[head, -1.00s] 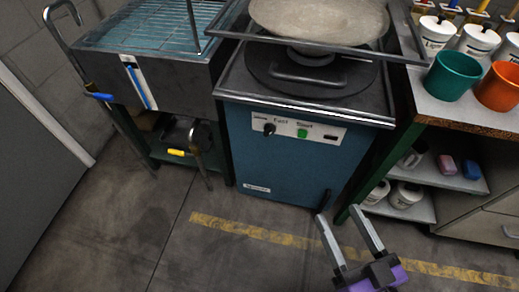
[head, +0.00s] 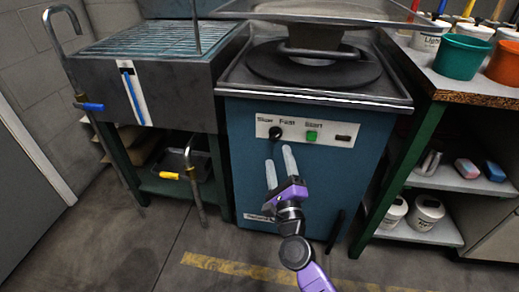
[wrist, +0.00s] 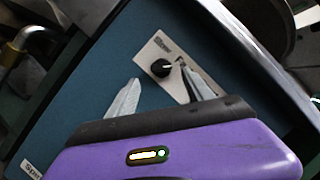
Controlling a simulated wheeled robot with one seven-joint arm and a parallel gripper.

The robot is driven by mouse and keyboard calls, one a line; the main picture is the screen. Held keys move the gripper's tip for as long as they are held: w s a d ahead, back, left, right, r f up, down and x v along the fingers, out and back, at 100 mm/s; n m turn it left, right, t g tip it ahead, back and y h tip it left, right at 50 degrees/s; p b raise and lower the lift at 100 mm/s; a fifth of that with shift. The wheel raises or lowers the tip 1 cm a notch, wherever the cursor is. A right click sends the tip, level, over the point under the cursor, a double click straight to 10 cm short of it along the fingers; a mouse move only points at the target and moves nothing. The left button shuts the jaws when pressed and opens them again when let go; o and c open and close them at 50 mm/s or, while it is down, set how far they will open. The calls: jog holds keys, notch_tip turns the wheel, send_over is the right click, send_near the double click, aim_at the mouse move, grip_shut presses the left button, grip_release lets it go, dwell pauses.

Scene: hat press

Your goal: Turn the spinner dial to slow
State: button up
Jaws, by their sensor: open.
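The spinner dial (head: 275,133) is a small black knob on a white label strip on the front of the blue machine (head: 240,165). "Slow" is printed above its left side and "Fast" to the right. In the wrist view the dial (wrist: 160,68) shows a light pointer mark slanting right, away from the "Slow" print. My gripper (head: 278,155) is open, with its fingertips just below the dial in the head view. In the wrist view its fingers (wrist: 157,82) lie to either side of the dial, with nothing between them. I cannot tell the remaining gap to the panel.
A green start button (head: 312,136) and a dark switch (head: 343,138) share the strip to the right. A bench (head: 470,90) with green and orange pots and lower shelves stands right. The floor in front is clear.

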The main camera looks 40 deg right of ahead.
aim_at(275, 138)
jog(key=shift+m, duration=0.6)
jog(key=x, duration=0.8)
jog(key=shift+s, duration=0.1)
jog(key=shift+r, duration=0.1)
grip_shut()
